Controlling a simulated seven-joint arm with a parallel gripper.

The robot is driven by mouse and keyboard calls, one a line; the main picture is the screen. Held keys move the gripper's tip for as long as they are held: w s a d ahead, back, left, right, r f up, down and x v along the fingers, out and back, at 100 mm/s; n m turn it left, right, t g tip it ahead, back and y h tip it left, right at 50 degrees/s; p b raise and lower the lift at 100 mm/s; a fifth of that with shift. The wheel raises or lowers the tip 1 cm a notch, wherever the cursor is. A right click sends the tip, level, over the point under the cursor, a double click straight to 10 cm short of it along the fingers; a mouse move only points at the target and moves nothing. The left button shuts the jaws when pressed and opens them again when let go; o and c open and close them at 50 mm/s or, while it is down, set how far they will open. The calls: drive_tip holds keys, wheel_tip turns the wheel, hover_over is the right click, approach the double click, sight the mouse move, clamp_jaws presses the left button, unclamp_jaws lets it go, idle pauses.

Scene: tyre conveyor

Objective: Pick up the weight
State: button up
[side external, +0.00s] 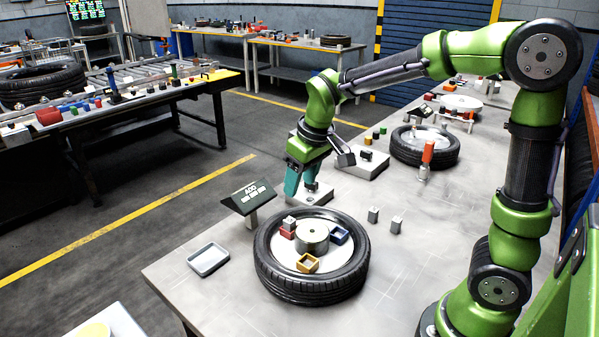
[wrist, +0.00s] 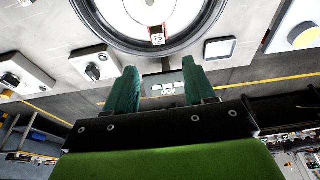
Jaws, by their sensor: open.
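No object is marked as the weight, so I cannot tell for certain which it is. Small grey blocks stand upright on the table, one (side external: 373,214) right of the near tyre and another (side external: 396,224) beside it. A small grey piece (side external: 288,222) sits on a red block (side external: 287,233) inside the near tyre (side external: 312,288). The red block also shows in the wrist view (wrist: 157,38). My gripper (side external: 302,182), with teal fingers, is open and empty, above the table behind the tyre. In the wrist view its fingers (wrist: 159,67) are spread apart, with nothing between them.
An ADD sign (side external: 250,196) stands behind the tyre. A grey tray (side external: 208,259) lies left of it. A pale plate with a knob (side external: 307,197) is by my gripper. A second tyre (side external: 425,155) lies farther back.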

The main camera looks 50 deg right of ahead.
sight(289, 219)
drive_tip(key=x, duration=1.2)
drive_tip(key=shift+w+d, duration=0.15)
clamp_jaws()
